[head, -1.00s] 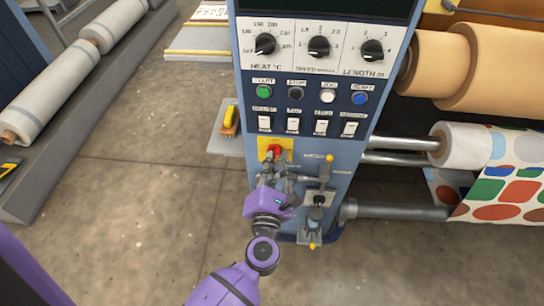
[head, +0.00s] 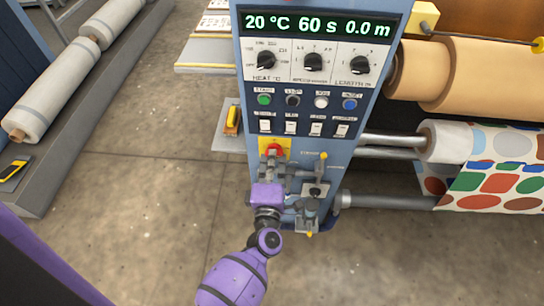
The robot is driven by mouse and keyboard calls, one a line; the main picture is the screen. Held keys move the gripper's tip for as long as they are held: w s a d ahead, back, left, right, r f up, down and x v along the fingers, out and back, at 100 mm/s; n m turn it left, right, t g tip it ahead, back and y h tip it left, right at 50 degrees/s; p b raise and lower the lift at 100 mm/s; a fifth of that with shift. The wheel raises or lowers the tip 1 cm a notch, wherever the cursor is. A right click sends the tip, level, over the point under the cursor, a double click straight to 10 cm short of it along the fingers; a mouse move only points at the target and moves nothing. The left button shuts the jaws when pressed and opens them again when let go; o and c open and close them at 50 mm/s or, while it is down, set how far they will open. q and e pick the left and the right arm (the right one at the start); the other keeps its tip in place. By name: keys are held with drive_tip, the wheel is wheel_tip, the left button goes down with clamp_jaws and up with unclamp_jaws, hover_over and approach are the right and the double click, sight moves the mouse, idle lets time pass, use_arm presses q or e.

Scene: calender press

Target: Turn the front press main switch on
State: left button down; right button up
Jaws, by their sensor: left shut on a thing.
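The front press main switch (head: 274,148) is a red knob on a yellow plate, low on the blue press panel. My left gripper (head: 272,160) is at it from below and is shut on the knob. Its fingers hide most of the knob, so its exact angle is hard to read. The display (head: 317,24) above is lit and reads 20 °C, 60 s and 0.0 m. My right gripper is not in view.
Above the switch are white rockers (head: 290,127), coloured buttons (head: 264,99) and dials (head: 313,62). A yellow-tipped lever (head: 322,157) stands close to the right of my gripper. Rolls (head: 470,75) lie at the right.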

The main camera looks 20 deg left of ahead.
use_arm(q)
drive_tip(key=shift+m+p, duration=0.3)
drive_tip(key=shift+m, duration=0.2)
drive_tip(key=c, duration=1.8)
unclamp_jaws()
drive_tip(key=shift+c, duration=0.2)
drive_tip(key=v, duration=1.2)
